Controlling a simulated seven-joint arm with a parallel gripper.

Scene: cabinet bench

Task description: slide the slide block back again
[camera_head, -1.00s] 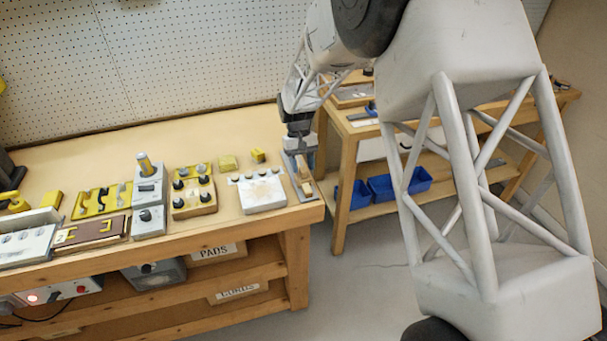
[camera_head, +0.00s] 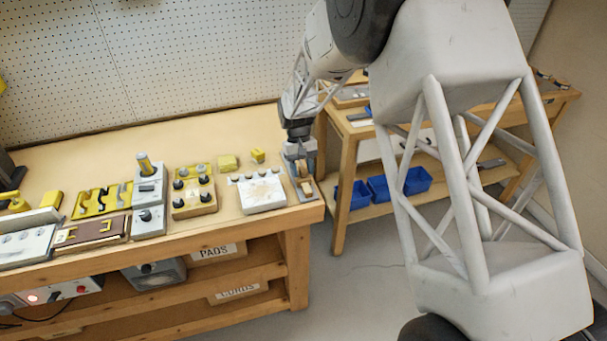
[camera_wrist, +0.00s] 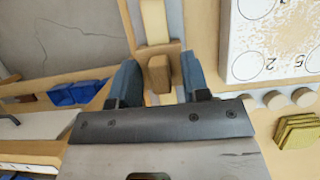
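The slide block (camera_wrist: 158,73) is a small wooden block standing on a narrow slide at the right end of the bench. In the wrist view it sits between the two blue-grey fingers of my gripper (camera_wrist: 160,80), with a visible gap on each side. A paler wooden strip (camera_wrist: 153,22) lies just beyond it along the slide. In the head view my gripper (camera_head: 301,168) is low over the slide's grey base (camera_head: 311,194). The gripper is open around the block, and its fingers partly hide the block there.
The bench's right edge is close on the other side.

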